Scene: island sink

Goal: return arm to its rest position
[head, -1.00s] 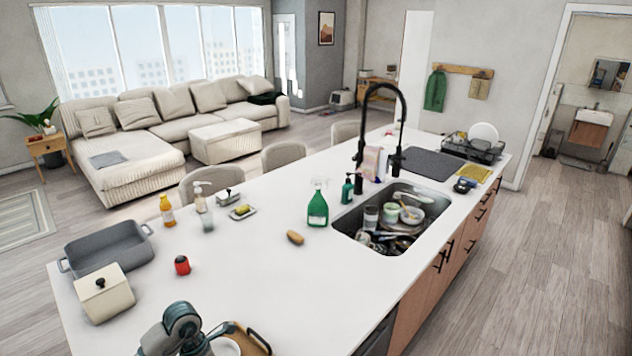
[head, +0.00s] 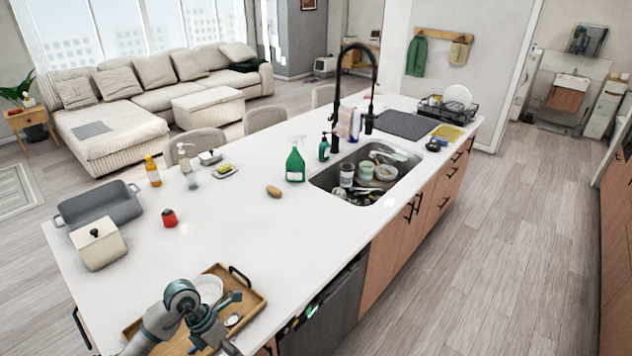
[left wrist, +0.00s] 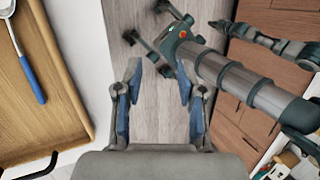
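My left arm comes in at the bottom left of the head view. My left gripper (head: 215,338) is by the front edge of the island, over the near side of a wooden tray (head: 262,298). In the left wrist view, my left gripper (left wrist: 158,88) has its blue-padded fingers spread apart with nothing between them. Below it is grey wood floor (left wrist: 155,120); the tray (left wrist: 40,100) is to the left. Other parts of my body show at the upper right of the wrist view. I cannot clearly make out the state of my right gripper there.
The tray holds a white bowl (head: 208,289) and utensils. Behind it are a cream pot (head: 98,246), a grey roasting pan (head: 110,205) and a red timer (head: 169,218). The sink (head: 325,181) with dishes is farther right. Floor right of the island is clear.

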